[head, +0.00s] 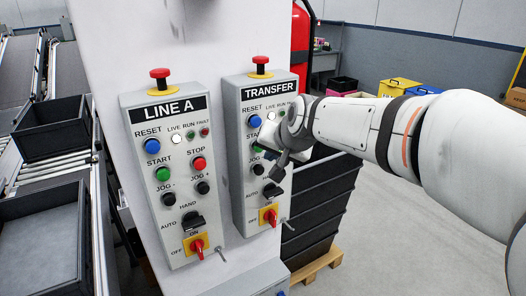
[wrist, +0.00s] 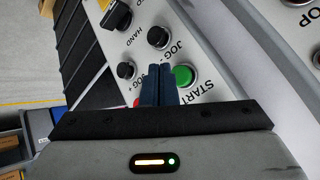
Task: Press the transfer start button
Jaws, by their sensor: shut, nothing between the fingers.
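The TRANSFER panel (head: 246,190) is a grey box on the right side of the white column, with its label at the top. Its green START button (wrist: 184,75) shows clearly in the wrist view, above its START lettering; in the head view only a bit of green (head: 257,147) shows beside my gripper. My gripper (head: 273,158) is in front of this panel and hides its middle. In the wrist view the dark fingers (wrist: 158,70) are together and empty, just left of the green button. I cannot tell whether they touch the panel. The red STOP button (wrist: 138,101) is mostly hidden behind them.
The LINE A panel (head: 164,180), with similar controls, is on the left of the column. Red mushroom buttons (head: 260,61) top both panels. Black stacked crates (head: 318,200) stand behind on a wooden pallet. A conveyor with black bins (head: 52,128) is at left. Floor at right is clear.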

